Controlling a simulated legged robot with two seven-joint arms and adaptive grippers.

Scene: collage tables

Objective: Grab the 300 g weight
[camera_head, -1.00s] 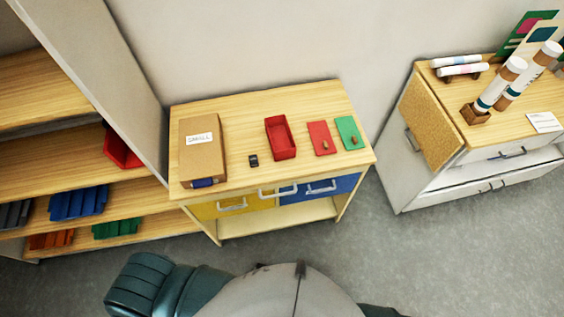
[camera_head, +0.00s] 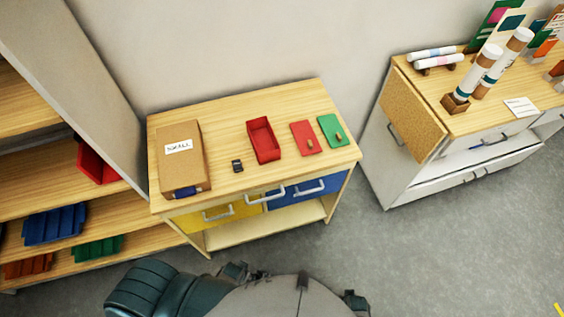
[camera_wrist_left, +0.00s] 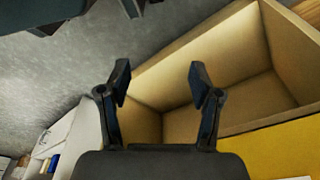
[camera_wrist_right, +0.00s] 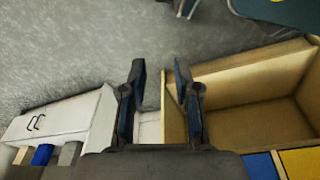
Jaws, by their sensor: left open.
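A small dark block (camera_head: 237,166) sits on the wooden table top (camera_head: 215,130), between the cardboard box and the red tray. It is too small to read a mark on it, and I see no thing labelled 300 g. My left gripper (camera_wrist_left: 160,71) is open and empty in the left wrist view, in front of the table's open lower shelf. My right gripper (camera_wrist_right: 158,66) is open and empty in the right wrist view, beside the table's lower side. Neither gripper shows in the head view.
A box marked SMALL (camera_head: 179,158), a red tray (camera_head: 263,140), a red plate (camera_head: 306,138) and a green plate (camera_head: 332,131) share the table top. Shelves (camera_head: 115,218) stand at left, a white cabinet (camera_head: 440,185) at right. Grey floor is free between.

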